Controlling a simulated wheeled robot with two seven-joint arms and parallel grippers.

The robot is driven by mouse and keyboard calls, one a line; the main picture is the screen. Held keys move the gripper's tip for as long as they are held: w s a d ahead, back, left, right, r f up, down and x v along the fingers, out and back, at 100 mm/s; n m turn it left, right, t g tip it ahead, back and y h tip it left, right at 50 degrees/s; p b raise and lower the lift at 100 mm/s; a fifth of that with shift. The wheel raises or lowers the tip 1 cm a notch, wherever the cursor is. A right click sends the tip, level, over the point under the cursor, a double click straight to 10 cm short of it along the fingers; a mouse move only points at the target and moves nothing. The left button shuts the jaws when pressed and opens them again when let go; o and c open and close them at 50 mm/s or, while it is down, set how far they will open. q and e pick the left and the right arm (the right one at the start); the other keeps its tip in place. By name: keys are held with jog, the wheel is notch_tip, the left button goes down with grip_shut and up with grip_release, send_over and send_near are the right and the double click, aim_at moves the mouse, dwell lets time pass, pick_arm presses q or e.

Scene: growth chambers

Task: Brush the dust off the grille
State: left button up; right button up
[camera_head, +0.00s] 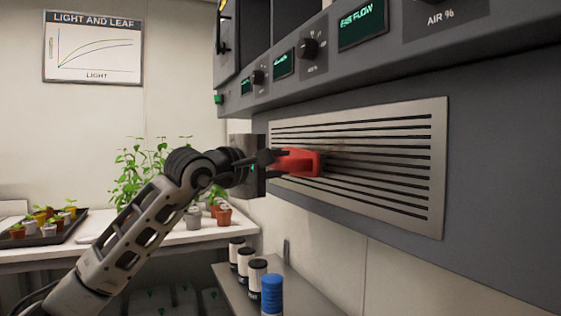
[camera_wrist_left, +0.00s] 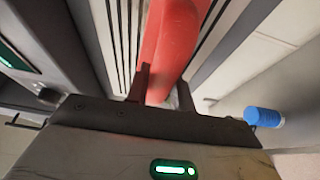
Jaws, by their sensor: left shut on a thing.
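The grille (camera_head: 436,180) is a pale metal panel with long dark horizontal slots, set in the grey chamber front. A darker, dusty smudge (camera_head: 352,158) shows around the middle slots, just right of the brush. My left gripper (camera_head: 268,160) is shut on a red brush (camera_head: 302,162) in front of the left part of the grille. In the left wrist view the red brush (camera_wrist_left: 172,45) stands out between the fingers with the slots behind it. Its bristles are hidden, so I cannot tell whether they touch the grille. My right gripper is not in view.
Knobs and green displays (camera_head: 362,28) jut out above the grille. Below, a narrow shelf (camera_head: 300,290) holds several dark jars with white lids and a blue-capped one (camera_head: 272,292). A white bench (camera_head: 150,240) with potted plants stands at the left.

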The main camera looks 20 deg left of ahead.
aim_at(305, 152)
pick_arm(q)
jog(key=shift+w+a+p, duration=0.75)
jog(key=shift+w+a, duration=0.3)
jog(key=shift+w+a+r+p, duration=0.1)
jog(key=shift+w+a+p, duration=0.65)
jog(key=shift+a+p, duration=0.15)
jog(key=shift+s+d+r+p, duration=0.15)
jog(key=shift+r+p, duration=0.35)
jog(key=shift+r, duration=0.4)
jog(key=shift+s+d+r+b, duration=0.1)
jog(key=shift+s+d+b, duration=0.45)
jog(key=shift+d, duration=0.25)
jog(key=shift+s+d+b, duration=1.05)
jog(key=shift+s+d, duration=0.25)
jog(key=shift+s+d+b, duration=0.55)
jog(key=shift+d+b, duration=0.05)
jog(key=shift+d, duration=0.05)
jog(key=shift+s+d+b, duration=0.3)
jog(key=shift+s+d, duration=0.2)
jog(key=shift+d, duration=0.05)
jog(key=shift+s+d+b, duration=0.4)
jog(key=shift+s+d, duration=0.1)
jog(key=shift+d, duration=0.05)
jog(key=shift+s+d+b, duration=1.1)
jog(key=shift+s+d, duration=0.8)
jog(key=shift+d, duration=0.15)
